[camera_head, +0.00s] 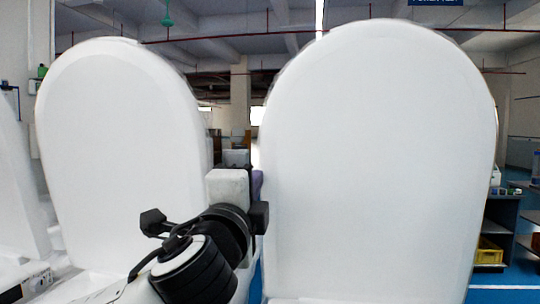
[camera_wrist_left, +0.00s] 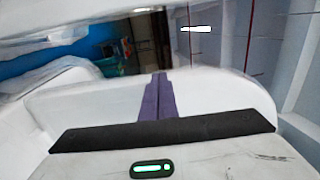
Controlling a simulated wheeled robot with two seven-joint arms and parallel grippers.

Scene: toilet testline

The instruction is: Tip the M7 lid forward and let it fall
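Two big white toilet lids stand upright side by side in the head view, a left lid (camera_head: 120,150) and a right lid (camera_head: 380,150). No M7 mark is readable, so I cannot tell by label which one is M7. My left gripper (camera_head: 257,184) is at the gap between them, beside the right lid's left edge. Its wrist hides most of the fingers. In the left wrist view its purple fingers (camera_wrist_left: 158,95) lie together, shut, with nothing seen between them. A white rounded surface (camera_wrist_left: 225,92) lies right around the fingers; contact cannot be told. My right gripper is not in view.
Another white lid-like panel (camera_head: 20,190) leans at the far left. A shelf with a yellow crate (camera_head: 489,251) stands at the right behind the right lid. The narrow gap between the two lids is partly filled by my left arm.

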